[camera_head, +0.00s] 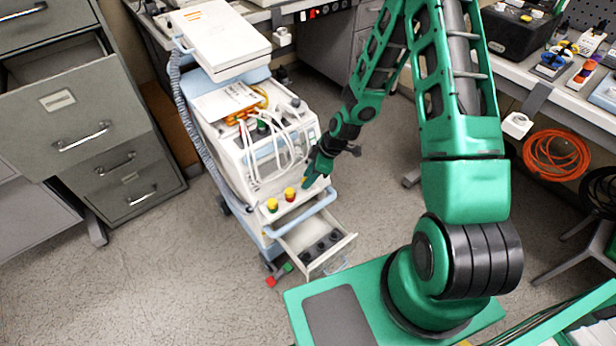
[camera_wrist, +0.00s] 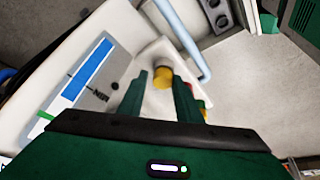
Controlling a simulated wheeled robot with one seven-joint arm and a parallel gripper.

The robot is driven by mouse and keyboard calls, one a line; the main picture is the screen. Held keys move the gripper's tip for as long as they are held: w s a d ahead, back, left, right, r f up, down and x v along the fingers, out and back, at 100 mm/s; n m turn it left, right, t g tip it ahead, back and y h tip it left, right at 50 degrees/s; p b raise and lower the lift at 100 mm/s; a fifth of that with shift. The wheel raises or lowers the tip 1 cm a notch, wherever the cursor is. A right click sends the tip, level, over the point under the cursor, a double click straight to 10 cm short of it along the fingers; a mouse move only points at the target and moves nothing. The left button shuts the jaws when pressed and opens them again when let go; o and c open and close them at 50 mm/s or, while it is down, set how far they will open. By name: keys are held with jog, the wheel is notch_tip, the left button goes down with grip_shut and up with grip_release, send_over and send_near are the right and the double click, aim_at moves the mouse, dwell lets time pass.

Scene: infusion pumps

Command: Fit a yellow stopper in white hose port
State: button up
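My gripper (camera_head: 312,175) is low at the front right of the white pump cart in the head view. In the wrist view its two green fingers (camera_wrist: 161,84) are apart. A yellow stopper (camera_wrist: 163,77) shows between the fingertips, over the white ledge, with a small gap on its left; I cannot tell how far below the tips it is. A yellow-and-green piece (camera_head: 272,205) and a yellow-and-red piece (camera_head: 290,194) stand on the ledge left of my gripper. Red shows partly behind the right finger in the wrist view. I cannot clearly identify the white hose port.
White hoses (camera_head: 263,160) hang on the pump front. A light blue handle rail (camera_head: 308,213) runs in front of the ledge, above an open drawer (camera_head: 320,243) with dark round pieces. A grey cabinet (camera_head: 80,110) stands left. A cluttered bench (camera_head: 560,95) is right.

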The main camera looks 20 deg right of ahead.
jog(key=shift+s+a+f, duration=0.2)
jog(key=shift+s+f, duration=0.1)
jog(key=shift+s, duration=0.35)
jog(key=s+d+r+m+h, duration=0.1)
jog(key=s+d+r+m, duration=0.3)
jog(key=r, duration=0.5)
jog(key=s+d+r+m+g+h, duration=0.1)
jog(key=s+d+r+h, duration=0.1)
jog(key=s+d+r, duration=0.4)
jog(key=s+d+r+m+h, duration=0.1)
jog(key=s+d+r+m, duration=0.15)
jog(key=d+r, duration=0.6)
jog(key=s+r+m+g, duration=0.1)
jog(key=s+r+m, duration=1)
jog(key=s, duration=0.7)
notch_tip(320, 180, up, 2)
jog(key=shift+r+m, duration=0.1)
jog(key=shift+m, duration=0.25)
jog(key=shift+a, duration=0.1)
